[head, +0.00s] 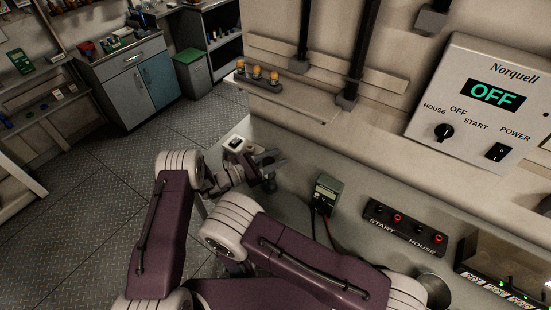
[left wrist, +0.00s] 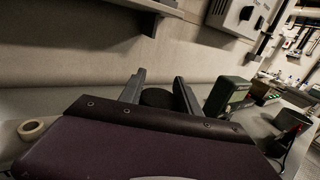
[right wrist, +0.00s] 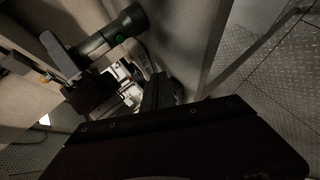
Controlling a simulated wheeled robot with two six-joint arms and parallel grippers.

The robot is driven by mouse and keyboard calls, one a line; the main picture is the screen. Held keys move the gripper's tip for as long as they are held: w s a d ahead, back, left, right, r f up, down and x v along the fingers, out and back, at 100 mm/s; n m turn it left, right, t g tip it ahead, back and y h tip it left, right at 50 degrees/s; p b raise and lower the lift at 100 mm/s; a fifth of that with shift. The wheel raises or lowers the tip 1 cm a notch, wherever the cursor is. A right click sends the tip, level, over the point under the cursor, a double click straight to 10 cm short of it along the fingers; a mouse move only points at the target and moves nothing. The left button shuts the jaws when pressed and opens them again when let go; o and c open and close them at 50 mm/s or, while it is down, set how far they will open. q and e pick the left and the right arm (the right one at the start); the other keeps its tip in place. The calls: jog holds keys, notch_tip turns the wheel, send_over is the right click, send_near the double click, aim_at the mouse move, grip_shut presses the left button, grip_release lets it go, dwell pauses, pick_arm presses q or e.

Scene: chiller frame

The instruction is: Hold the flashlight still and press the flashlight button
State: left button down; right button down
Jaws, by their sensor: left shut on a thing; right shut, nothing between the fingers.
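The flashlight (right wrist: 110,32), a dark green and black cylinder with a wider end, shows in the right wrist view at upper left. My left gripper (left wrist: 160,88) is shut on it; its dark round end (left wrist: 157,97) shows between the two fingers in the left wrist view. In the head view my left gripper (head: 265,160) is above the grey counter, and most of the flashlight is hard to make out. My right gripper (right wrist: 160,90) is shut and empty, below the flashlight and apart from it in the right wrist view. I cannot make out the button.
A green meter (head: 327,194) with leads stands on the counter (head: 290,225) to the right. A START/HOUSE terminal block (head: 405,229) lies farther right. A wall box (head: 485,100) reads OFF. A shelf with amber-topped items (head: 257,73) is above. Open floor is at left.

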jog(key=w+d, duration=0.1)
jog(key=w, duration=0.1)
jog(key=w+d, duration=0.4)
jog(key=w, duration=0.1)
jog(key=shift+w+d, duration=0.1)
jog(key=shift+d, duration=0.05)
dwell(1.9)
jog(key=shift+w+d, duration=0.2)
jog(key=shift+w, duration=0.2)
jog(key=shift+w+d, duration=0.15)
jog(key=shift+f, duration=0.1)
dwell(0.3)
jog(key=shift+s+a, duration=0.75)
jog(key=shift+s, duration=0.25)
jog(key=shift+s+a, duration=0.7)
jog(key=shift+s, duration=0.3)
jog(key=shift+s+a, duration=0.75)
jog(key=shift+s, duration=0.25)
